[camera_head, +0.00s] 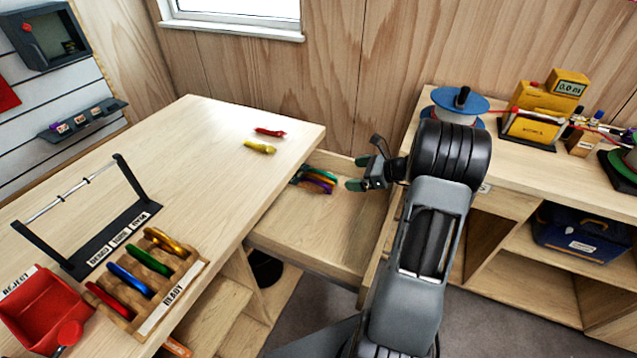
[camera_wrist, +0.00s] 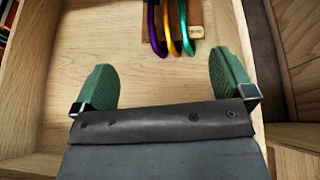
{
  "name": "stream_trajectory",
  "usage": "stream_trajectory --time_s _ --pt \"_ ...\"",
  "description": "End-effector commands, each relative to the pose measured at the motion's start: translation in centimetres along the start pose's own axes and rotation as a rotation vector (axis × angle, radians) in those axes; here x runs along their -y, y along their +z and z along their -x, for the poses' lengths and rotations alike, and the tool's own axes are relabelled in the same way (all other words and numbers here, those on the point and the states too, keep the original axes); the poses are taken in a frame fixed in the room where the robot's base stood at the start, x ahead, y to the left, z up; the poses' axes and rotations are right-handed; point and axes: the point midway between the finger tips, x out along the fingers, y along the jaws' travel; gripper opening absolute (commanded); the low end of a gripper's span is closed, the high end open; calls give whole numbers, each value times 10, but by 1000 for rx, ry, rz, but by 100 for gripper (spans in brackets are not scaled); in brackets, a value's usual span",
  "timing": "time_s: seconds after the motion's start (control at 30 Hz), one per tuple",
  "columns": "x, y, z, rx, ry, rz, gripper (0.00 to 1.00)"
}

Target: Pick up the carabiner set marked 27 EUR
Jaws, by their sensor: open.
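A carabiner set (camera_head: 318,181) with purple, orange and green pieces lies in the open drawer (camera_head: 300,237). In the wrist view the set (camera_wrist: 174,30) shows at the top, beyond the fingertips, beside a small tag (camera_wrist: 196,32) too small to read. I cannot tell whether it is the set marked 27 EUR. My gripper (camera_head: 364,172) is open and empty, just right of the set in the head view. In the wrist view its two green fingers (camera_wrist: 166,80) are spread wide, with bare drawer floor between them.
Red (camera_head: 270,132) and yellow (camera_head: 258,147) pieces lie on the left worktop (camera_head: 215,150). A wooden rack (camera_head: 150,285) marked READY holds several coloured carabiners; a red bin (camera_head: 40,305) stands beside it. The drawer walls surround my gripper. Spools and a yellow meter (camera_head: 543,112) stand at right.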

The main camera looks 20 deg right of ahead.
Motion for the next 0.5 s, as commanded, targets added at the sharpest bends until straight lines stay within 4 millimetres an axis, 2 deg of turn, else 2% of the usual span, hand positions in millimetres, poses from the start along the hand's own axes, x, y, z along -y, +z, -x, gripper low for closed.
stream_trajectory --time_s 0.07,0.17,0.5 --pt "8 -8 1 23 -24 -42 100" --pt "13 -12 -8 38 -38 -68 100" --pt "16 -10 -64 41 -42 -73 100"
